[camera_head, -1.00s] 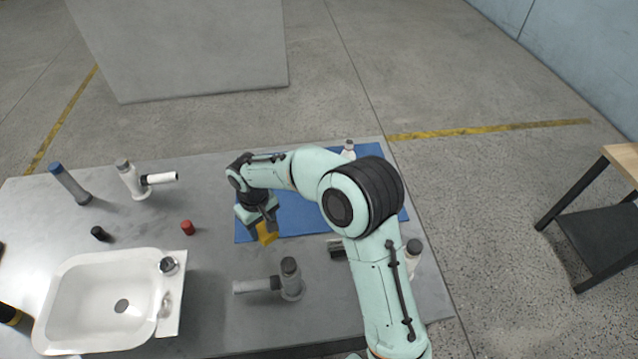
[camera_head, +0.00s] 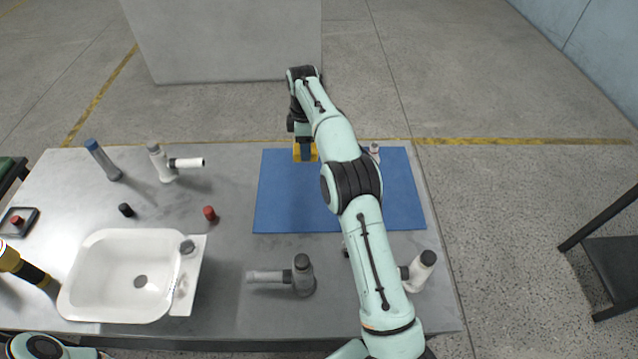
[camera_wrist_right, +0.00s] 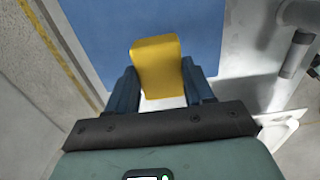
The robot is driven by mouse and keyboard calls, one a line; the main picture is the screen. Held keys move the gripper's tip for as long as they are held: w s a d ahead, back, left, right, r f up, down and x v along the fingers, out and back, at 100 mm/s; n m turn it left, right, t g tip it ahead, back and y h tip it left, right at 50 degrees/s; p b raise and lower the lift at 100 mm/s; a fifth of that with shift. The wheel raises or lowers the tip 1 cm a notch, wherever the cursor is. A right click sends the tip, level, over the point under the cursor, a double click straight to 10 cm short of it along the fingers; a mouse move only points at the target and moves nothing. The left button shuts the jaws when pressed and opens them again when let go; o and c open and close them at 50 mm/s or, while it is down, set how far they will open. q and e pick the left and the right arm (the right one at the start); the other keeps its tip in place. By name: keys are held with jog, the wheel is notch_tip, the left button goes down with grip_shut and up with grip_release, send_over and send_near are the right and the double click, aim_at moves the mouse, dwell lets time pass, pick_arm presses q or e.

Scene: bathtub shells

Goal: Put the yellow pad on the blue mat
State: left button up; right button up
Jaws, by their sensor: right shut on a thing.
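The yellow pad (camera_head: 304,153) is held by my right gripper (camera_head: 305,143) at the far edge of the blue mat (camera_head: 283,205). In the right wrist view, the pad (camera_wrist_right: 157,62) is between the two blue fingers of the gripper (camera_wrist_right: 160,88), with the blue mat (camera_wrist_right: 100,30) behind it. The pad looks raised; I cannot tell its exact height over the mat. My right arm hides part of the mat's middle.
A white basin (camera_head: 100,285) stands at the front left. A grey tap (camera_head: 302,275) stands in front of the mat, and a white tap (camera_head: 160,165) at the back left. A red cap (camera_head: 209,213) lies left of the mat. A small white bottle (camera_head: 374,152) stands at the mat's far edge.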

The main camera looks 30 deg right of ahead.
notch_tip(320, 180, down, 17)
jog(key=shift+f, duration=0.2)
jog(key=shift+f, duration=0.1)
dwell(0.3)
jog(key=o, duration=1)
notch_tip(320, 180, up, 12)
jog(key=shift+r, duration=0.15)
